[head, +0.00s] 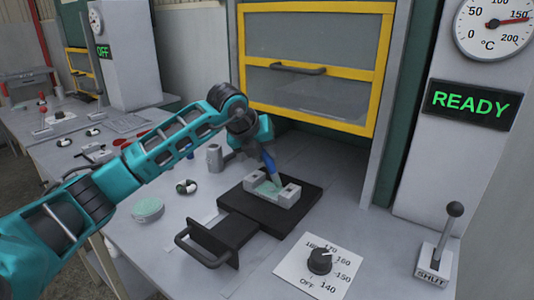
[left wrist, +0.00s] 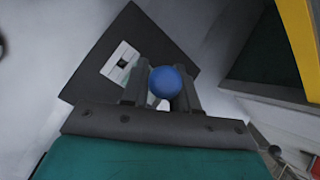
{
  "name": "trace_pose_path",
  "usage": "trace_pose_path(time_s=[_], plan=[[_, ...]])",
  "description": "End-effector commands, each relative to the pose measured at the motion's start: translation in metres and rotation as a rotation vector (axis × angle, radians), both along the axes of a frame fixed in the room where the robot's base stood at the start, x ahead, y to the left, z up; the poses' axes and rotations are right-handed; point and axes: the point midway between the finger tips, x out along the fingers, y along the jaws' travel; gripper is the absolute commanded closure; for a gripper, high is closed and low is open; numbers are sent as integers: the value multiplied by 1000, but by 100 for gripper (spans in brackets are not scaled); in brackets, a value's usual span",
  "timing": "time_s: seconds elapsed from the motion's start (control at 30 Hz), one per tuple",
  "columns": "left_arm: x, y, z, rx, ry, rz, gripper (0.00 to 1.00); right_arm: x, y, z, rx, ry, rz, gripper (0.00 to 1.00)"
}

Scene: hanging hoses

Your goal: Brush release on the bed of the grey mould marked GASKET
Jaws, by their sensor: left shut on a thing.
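My left gripper (head: 262,146) is shut on a blue-handled brush (head: 270,163), which points down at the grey mould (head: 288,194). The brush's lower end is at or just above the mould's greenish bed (head: 266,189); I cannot tell whether it touches. The mould sits on a black plate with a handle (head: 237,222), and no marking on it is readable. In the left wrist view, the round blue end of the brush handle (left wrist: 165,82) sits between the two fingers (left wrist: 163,96), with part of the mould (left wrist: 121,60) beyond. My right gripper is not in view.
A press with a yellow-framed guard (head: 315,70) stands behind the plate. A READY display (head: 469,103), a dial (head: 319,262) and a lever marked SHUT (head: 443,240) are at the right. A round green-topped tin (head: 148,208) and a grey cup (head: 214,157) stand left of the plate.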

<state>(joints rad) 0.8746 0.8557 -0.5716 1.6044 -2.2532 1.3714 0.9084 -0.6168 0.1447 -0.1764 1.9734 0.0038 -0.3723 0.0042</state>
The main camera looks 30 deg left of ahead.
Motion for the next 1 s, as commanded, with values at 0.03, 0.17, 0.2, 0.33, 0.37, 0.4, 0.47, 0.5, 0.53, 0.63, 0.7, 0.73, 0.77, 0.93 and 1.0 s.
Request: trace_pose_path(time_s=[0.03,0.17,0.2,0.33,0.37,0.4,0.47,0.5,0.53,0.63,0.7,0.73,0.77,0.93,1.0], plan=[[0,4,-1,1,1,2,100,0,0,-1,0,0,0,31],[1,9,-1,0,1,1,100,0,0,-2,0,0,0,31],[1,10,-1,0,1,1,100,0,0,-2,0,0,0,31],[1,10,0,0,1,0,100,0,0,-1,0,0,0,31],[1,10,0,0,1,0,100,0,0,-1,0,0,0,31],[1,10,0,1,0,1,100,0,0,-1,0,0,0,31],[1,10,0,1,0,1,100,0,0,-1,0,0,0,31],[1,11,0,1,0,1,100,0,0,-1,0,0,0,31],[1,11,0,1,0,1,100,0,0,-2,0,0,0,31],[1,15,-1,1,1,1,100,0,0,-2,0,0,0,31],[1,19,-1,1,0,2,100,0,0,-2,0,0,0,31],[2,21,-1,1,0,2,100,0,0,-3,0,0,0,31],[2,22,-1,1,1,2,100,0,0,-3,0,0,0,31],[2,29,-1,1,0,1,100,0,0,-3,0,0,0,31],[2,29,0,1,0,1,100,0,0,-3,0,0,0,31]])
